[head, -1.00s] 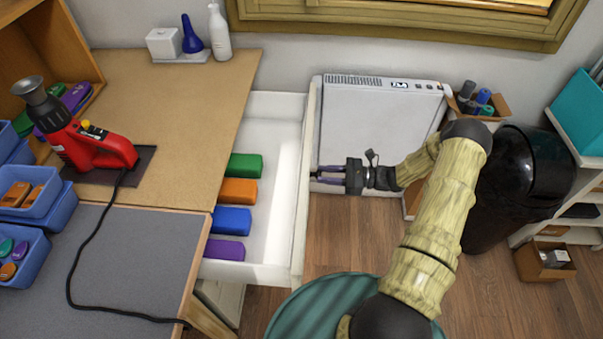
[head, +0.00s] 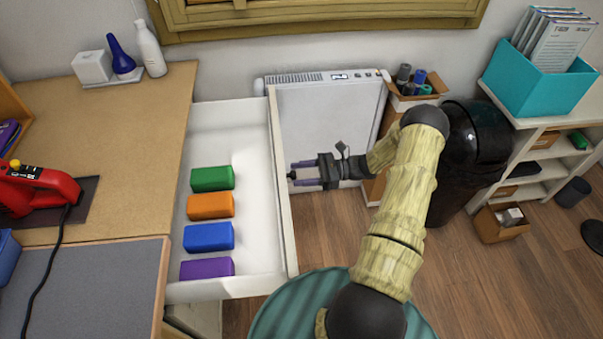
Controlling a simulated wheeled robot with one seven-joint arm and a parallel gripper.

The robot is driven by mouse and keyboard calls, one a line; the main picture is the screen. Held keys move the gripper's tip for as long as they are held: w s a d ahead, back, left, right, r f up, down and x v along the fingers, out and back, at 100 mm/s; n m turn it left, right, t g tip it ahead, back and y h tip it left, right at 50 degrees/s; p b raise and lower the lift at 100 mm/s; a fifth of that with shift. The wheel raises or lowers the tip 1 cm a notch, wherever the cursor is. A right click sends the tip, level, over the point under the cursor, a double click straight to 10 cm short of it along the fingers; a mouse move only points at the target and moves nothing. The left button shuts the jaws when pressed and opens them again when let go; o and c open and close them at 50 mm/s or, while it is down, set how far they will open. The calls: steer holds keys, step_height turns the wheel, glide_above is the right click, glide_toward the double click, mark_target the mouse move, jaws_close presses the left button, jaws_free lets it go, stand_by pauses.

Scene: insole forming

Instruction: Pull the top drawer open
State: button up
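The top drawer (head: 282,225) is white and stands pulled out from the desk, its inside in plain view. Green (head: 213,178), orange (head: 210,205), blue (head: 208,237) and purple (head: 207,268) blocks lie in a row in it. A small dark knob (head: 292,175) sits on the outer side of the drawer front. My gripper (head: 303,174) is just right of the drawer front, pointing left at the knob. Its two purple fingers are spread apart with a gap between them. Whether a fingertip touches the knob is hard to tell.
A white heater (head: 330,115) stands against the wall behind my gripper. A black bin (head: 462,160), a carton of rolls (head: 412,90) and a shelf with a teal box (head: 540,85) are to the right. Wooden floor (head: 480,290) is free at the lower right.

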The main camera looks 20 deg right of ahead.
steer(key=shift+d, duration=0.1)
steer(key=b+v, duration=0.2)
steer(key=v, duration=1.5)
steer(key=shift+s+d, duration=0.15)
steer(key=shift+s, duration=0.05)
